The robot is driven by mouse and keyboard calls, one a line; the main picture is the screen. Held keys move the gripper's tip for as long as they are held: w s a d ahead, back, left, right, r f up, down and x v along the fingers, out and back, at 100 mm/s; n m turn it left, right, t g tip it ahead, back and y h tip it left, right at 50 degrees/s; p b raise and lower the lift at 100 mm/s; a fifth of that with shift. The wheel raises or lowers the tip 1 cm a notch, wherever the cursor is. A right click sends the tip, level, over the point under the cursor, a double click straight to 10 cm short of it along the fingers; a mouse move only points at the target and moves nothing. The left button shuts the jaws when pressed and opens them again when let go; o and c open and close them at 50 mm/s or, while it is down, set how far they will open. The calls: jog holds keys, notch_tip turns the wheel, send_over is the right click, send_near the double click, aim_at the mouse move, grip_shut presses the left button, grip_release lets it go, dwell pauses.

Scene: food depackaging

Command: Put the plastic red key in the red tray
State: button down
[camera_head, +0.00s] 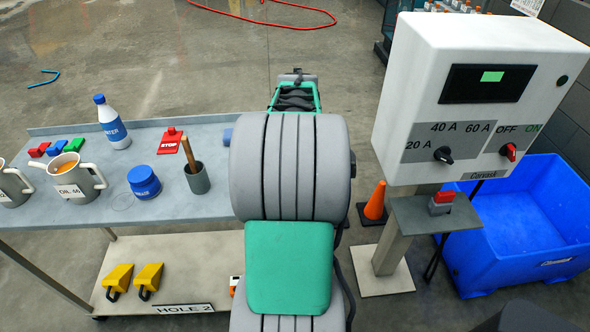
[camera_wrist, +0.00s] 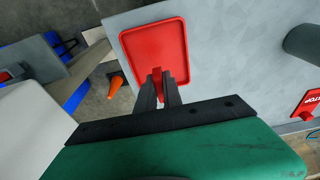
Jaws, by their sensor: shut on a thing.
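In the wrist view, the red tray (camera_wrist: 150,45) lies on the grey table, just ahead of my fingertips. My gripper (camera_wrist: 158,84) is shut on a small red piece, the red key (camera_wrist: 157,74), which shows between the fingertips at the tray's near edge. Most of the key is hidden by the fingers, and I cannot tell whether it touches the tray. In the head view my arm hides the tray, the key and the fingers.
The table (camera_head: 110,205) holds a red STOP tag (camera_head: 170,141), a blue jar (camera_head: 144,183), a bottle (camera_head: 112,122), jugs and a grey cup (camera_head: 196,179). To the right stand a control box (camera_head: 420,100), an orange cone (camera_head: 375,203) and a blue bin (camera_head: 530,220).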

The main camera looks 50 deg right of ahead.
jog(key=shift+f, duration=1.4)
jog(key=shift+f, duration=0.1)
jog(key=c, duration=2)
grip_release()
jog(key=shift+f, duration=0.1)
jog(key=o, duration=0.5)
